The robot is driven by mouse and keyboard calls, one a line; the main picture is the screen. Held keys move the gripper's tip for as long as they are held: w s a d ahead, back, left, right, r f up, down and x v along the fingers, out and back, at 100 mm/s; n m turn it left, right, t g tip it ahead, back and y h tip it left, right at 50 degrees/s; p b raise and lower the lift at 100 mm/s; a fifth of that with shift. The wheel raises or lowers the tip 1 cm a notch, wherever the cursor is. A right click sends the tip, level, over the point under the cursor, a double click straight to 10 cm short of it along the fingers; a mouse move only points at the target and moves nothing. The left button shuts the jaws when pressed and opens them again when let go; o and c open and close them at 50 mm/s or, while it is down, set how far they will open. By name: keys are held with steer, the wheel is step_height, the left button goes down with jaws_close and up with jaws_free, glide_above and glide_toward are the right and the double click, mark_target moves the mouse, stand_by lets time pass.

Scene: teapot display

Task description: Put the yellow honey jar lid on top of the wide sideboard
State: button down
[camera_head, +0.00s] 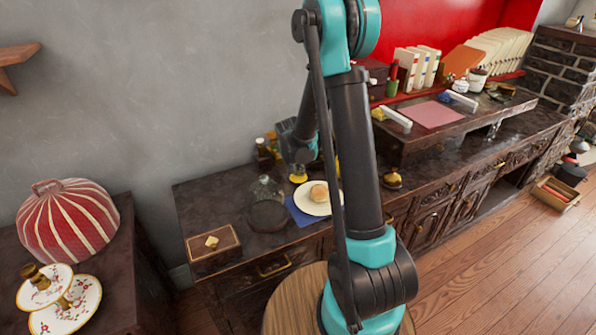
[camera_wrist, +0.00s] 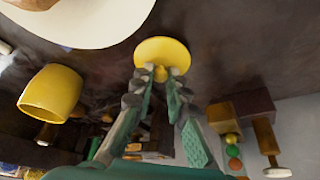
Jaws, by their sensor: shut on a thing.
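The yellow honey jar lid (camera_wrist: 162,52) is a round disc with a small knob, and my gripper (camera_wrist: 160,78) is shut on the knob in the wrist view. In the head view the lid (camera_head: 298,178) shows under my gripper (camera_head: 298,168), over the dark top of the wide sideboard (camera_head: 215,202), behind the white plate. I cannot tell whether the lid touches the top. A yellow jar (camera_wrist: 50,93) stands apart from the lid at the left of the wrist view. My arm hides part of the sideboard in the head view.
A white plate (camera_head: 309,207) with food lies on a blue cloth (camera_head: 297,215). A glass vessel (camera_head: 266,189), a dark round piece (camera_head: 268,216) and a wooden box (camera_head: 212,243) stand to the left. Small bottles (camera_head: 264,148) stand by the wall.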

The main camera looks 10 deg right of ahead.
steer(key=c, duration=1.5)
jaws_free()
steer(key=shift+f, duration=0.1)
steer(key=v, duration=1.2)
steer(key=s+d+f+n+y, duration=0.1)
steer(key=s+d+n, duration=0.1)
steer(key=s, duration=1.1)
steer(key=s+d+f+n+y, duration=0.1)
steer(key=s+d+f+n, duration=0.1)
steer(key=s, duration=1.1)
steer(key=shift+d+n, duration=0.7)
steer(key=shift+d, duration=0.45)
steer(key=shift+f, duration=0.1)
